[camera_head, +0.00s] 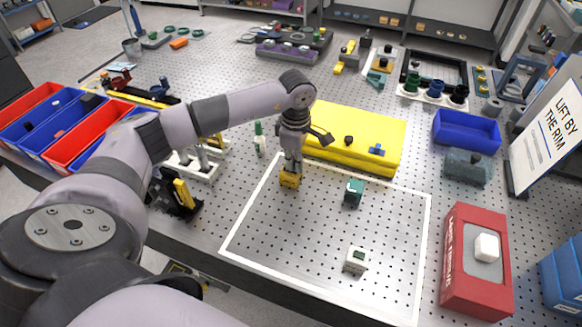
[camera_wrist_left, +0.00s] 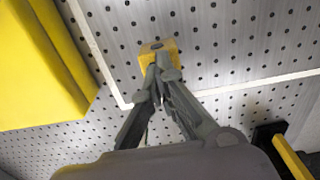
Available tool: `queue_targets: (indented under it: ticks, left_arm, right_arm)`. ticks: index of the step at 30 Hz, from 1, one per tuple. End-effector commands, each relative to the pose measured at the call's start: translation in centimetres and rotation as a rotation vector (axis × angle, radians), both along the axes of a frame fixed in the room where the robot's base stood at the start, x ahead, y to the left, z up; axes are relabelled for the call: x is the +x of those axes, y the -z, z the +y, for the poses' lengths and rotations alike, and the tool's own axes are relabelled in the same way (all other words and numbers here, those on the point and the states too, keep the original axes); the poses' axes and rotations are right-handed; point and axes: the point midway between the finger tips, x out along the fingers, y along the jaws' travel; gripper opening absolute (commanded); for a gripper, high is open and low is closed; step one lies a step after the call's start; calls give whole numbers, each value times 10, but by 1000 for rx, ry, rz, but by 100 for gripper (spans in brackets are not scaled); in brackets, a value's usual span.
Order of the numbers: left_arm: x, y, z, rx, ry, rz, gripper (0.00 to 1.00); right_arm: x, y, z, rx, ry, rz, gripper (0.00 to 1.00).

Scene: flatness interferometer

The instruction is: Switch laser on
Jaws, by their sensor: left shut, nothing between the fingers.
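A small yellow block (camera_head: 289,181) stands inside the white outline on the perforated bench, near its upper left corner. In the left wrist view this yellow block (camera_wrist_left: 158,47) has a dark spot on its top. My left gripper (camera_head: 291,165) points down directly above it, shut and empty. In the left wrist view its fingertips (camera_wrist_left: 160,70) meet at the block's near edge; I cannot tell whether they touch it. No part is clearly marked as the laser or its switch. My right gripper is not in view.
A large yellow box (camera_head: 362,127) lies just behind my gripper. A red box (camera_head: 462,275) with a white cube is at right. The outline's front area is mostly clear.

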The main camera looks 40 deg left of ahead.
Motion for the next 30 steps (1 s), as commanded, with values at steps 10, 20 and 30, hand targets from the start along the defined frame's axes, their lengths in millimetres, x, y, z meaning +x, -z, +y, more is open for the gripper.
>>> queue_targets:
  ticks: [10,20,30]
  left_arm:
    - [-1,-12,0,0,1,5,0]
    - [-1,-39,0,0,0,4,0]
    - [-1,-66,0,0,1,4,0]
  right_arm:
    - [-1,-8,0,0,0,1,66]
    - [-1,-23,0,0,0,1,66]
    - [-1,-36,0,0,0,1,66]
